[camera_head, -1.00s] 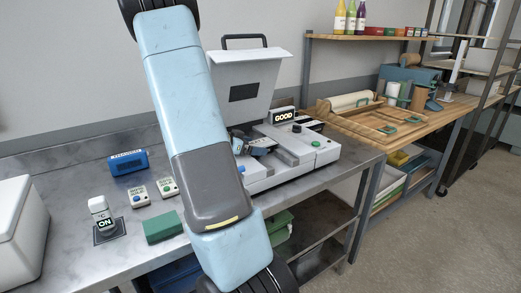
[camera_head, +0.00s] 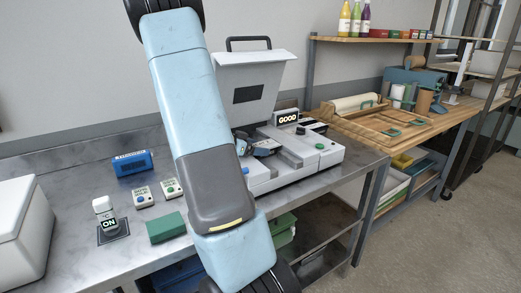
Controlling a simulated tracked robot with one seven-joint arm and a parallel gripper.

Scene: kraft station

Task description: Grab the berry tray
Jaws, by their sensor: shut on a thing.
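I cannot make out a berry tray in this view. My arm crosses the picture from top to bottom and hides the left part of the machine.
On the steel table (camera_head: 85,170) are a blue device (camera_head: 131,163), two small button boxes (camera_head: 157,195), an ON switch (camera_head: 106,216), a green block (camera_head: 166,227) and a white box (camera_head: 22,225). A wooden bench (camera_head: 420,135) stands right; the floor (camera_head: 430,240) before it is clear.

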